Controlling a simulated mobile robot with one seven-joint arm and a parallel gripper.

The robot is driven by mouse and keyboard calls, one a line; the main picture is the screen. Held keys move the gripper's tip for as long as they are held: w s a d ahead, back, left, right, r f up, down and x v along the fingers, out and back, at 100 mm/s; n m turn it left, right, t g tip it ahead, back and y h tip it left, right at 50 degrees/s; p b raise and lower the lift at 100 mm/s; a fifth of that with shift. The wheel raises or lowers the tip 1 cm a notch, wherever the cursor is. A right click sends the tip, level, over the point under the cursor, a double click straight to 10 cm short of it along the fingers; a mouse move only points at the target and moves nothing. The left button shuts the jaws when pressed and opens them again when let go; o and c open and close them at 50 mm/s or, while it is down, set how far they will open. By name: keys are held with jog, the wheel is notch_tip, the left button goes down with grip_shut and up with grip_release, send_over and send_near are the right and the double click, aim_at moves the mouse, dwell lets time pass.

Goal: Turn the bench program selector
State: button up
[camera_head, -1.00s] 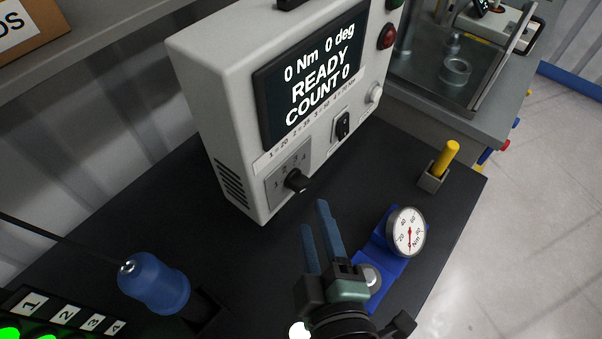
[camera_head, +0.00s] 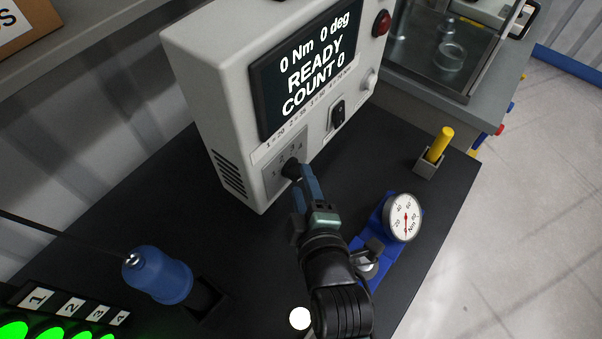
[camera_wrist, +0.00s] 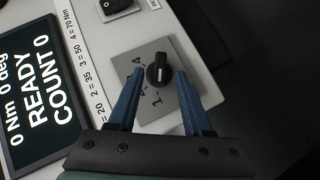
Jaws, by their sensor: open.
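The program selector is a black rotary knob (camera_wrist: 158,71) on a grey plate (camera_wrist: 152,100) numbered 1 to 4, low on the front of the light grey controller box (camera_head: 205,85). In the head view the knob (camera_head: 291,170) is partly covered by my fingers. My gripper (camera_head: 303,178) is open, with blue fingers pointing at the knob. In the wrist view the fingertips of my gripper (camera_wrist: 159,75) stand on either side of the knob. I cannot tell whether they touch it. The display (camera_head: 311,70) reads 0 Nm, 0 deg, READY, COUNT 0.
A black rocker switch (camera_head: 337,112) sits to the right on the box. A dial gauge (camera_head: 402,218) on a blue base and a yellow-handled item in a holder (camera_head: 440,143) stand at right. A blue tool (camera_head: 157,275) stands at left. The dark bench between is mostly clear.

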jog(key=shift+x, duration=1.15)
grip_shut()
